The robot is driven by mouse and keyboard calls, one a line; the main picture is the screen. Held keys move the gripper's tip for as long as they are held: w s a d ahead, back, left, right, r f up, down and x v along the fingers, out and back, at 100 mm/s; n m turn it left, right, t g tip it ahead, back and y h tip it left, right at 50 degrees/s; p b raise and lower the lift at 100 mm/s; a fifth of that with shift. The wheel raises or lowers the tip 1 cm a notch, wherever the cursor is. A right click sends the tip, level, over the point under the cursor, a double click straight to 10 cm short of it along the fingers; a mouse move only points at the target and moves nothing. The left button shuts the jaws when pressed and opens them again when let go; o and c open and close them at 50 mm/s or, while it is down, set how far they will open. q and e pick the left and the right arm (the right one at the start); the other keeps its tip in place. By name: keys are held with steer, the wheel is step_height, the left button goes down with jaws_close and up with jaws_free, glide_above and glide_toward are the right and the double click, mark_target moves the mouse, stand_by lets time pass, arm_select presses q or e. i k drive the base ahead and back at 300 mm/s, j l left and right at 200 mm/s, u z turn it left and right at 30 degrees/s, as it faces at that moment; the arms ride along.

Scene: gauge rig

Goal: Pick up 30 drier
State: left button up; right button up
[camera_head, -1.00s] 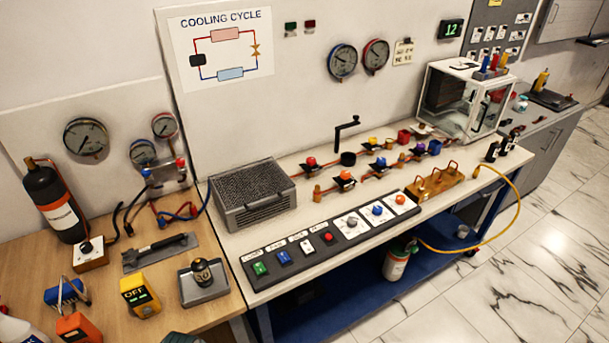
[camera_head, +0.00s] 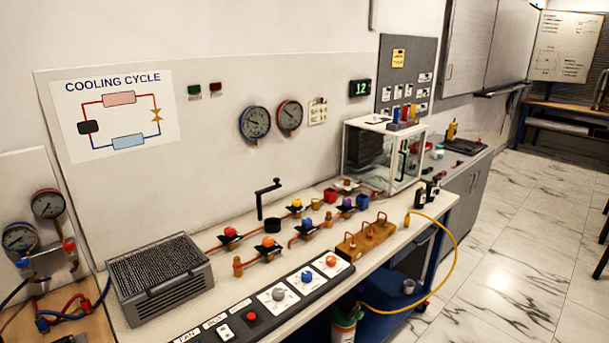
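No part labelled 30 can be read here, so I cannot tell which thing is the 30 drier. Two small black bottle-like things with pale labels (camera_head: 420,192) stand upright near the right end of the rig bench (camera_head: 210,312). A wooden block with copper loops (camera_head: 365,239) sits near the front edge. Small copper-coloured cylinders (camera_head: 238,266) stand by the pipe line with coloured valve knobs (camera_head: 268,242). Neither of my grippers is in view.
A grey finned box (camera_head: 160,280) stands at the bench's left. A glass case (camera_head: 384,155) stands at the back right. A yellow hose (camera_head: 450,235) hangs past the front edge. Marble floor (camera_head: 500,260) is open at the right.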

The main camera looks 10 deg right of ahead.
mark_target(438, 180)
steer(key=i+l, duration=0.25)
steer(key=l, duration=0.35)
steer(key=i+l, duration=0.3)
steer(key=l, duration=0.25)
steer(key=i+l, duration=0.25)
steer(key=l, duration=0.35)
steer(key=i+l, duration=0.3)
steer(key=l, duration=0.3)
steer(key=i+l, duration=0.25)
steer(key=l, duration=0.3)
steer(key=i+l, duration=0.3)
steer(key=l, duration=0.3)
steer(key=i+l+u, duration=0.1)
steer(key=i+l, duration=0.15)
steer(key=l, duration=0.35)
steer(key=i+l, duration=0.25)
steer(key=l, duration=0.35)
